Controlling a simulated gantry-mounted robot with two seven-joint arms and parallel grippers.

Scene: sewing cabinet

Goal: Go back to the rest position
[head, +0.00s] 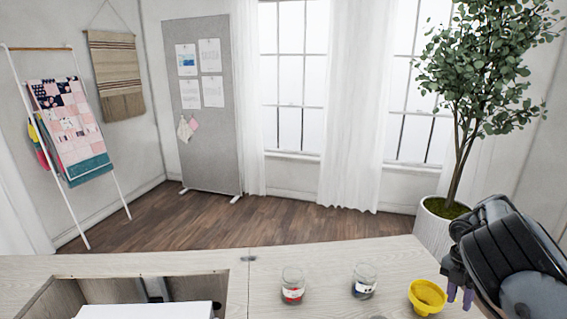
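My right gripper (459,297) is at the lower right, over the right end of the cabinet top. Its two purple fingertips point down with a small gap between them and nothing visible in the gap. My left gripper is not in view.
The pale wooden cabinet top (330,262) has a rectangular opening at left, with a white flat-topped object (145,311) there. A jar with red contents (292,286) and a jar with dark contents (364,281) stand upright. A potted tree (436,225) stands behind at right.

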